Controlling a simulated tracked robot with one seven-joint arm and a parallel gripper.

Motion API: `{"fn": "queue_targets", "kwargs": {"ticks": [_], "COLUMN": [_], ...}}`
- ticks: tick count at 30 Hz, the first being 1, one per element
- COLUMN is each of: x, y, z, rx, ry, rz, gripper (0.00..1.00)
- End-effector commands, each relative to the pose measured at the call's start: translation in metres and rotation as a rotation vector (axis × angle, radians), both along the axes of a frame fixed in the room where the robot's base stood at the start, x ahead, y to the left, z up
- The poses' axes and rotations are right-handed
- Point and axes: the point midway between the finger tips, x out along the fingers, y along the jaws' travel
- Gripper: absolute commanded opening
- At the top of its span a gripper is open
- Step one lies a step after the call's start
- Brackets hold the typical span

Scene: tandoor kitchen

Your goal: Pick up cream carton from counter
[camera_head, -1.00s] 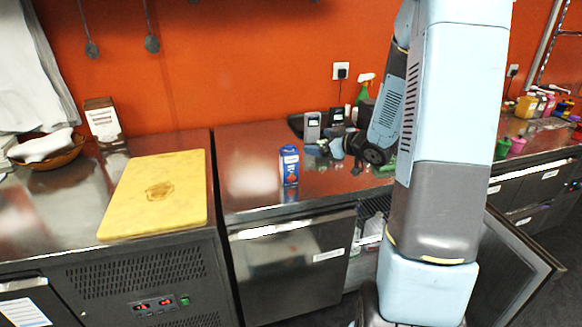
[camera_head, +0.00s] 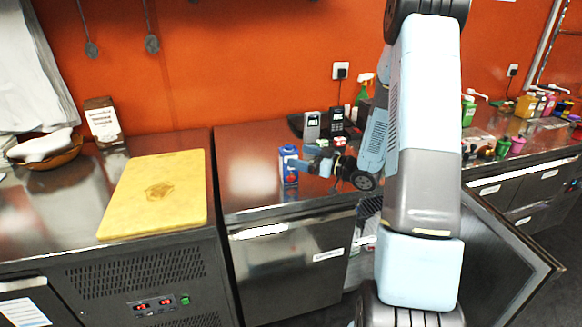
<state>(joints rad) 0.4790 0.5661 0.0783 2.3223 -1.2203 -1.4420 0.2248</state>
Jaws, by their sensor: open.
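The cream carton (camera_head: 287,168) is a small upright blue and white box with a red mark. It stands on the steel counter (camera_head: 245,185), left of my arm. My gripper (camera_head: 301,163) is at the carton's right side with its fingers pointing left toward it. The gripper is open. One finger overlaps the carton's right edge in the picture; I cannot tell whether they touch.
A yellow cutting board (camera_head: 160,195) lies on the left counter. Card terminals (camera_head: 312,126) and a green spray bottle (camera_head: 363,90) stand behind my gripper. An open fridge door (camera_head: 510,255) juts out at the right. The counter left of the carton is clear.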

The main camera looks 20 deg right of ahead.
Motion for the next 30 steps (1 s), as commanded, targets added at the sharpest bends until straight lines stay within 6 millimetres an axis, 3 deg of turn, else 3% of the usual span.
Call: {"fn": "queue_targets", "kwargs": {"ticks": [11, 21, 30], "x": [0.017, 0.045, 0.048], "y": [0.017, 0.047, 0.050], "z": [0.000, -0.002, -0.002], "rx": [-0.001, -0.001, -0.001], "ry": [-0.001, -0.001, 0.001], "rz": [-0.001, -0.001, -0.003], "gripper": [0.97, 0.97, 0.94]}}
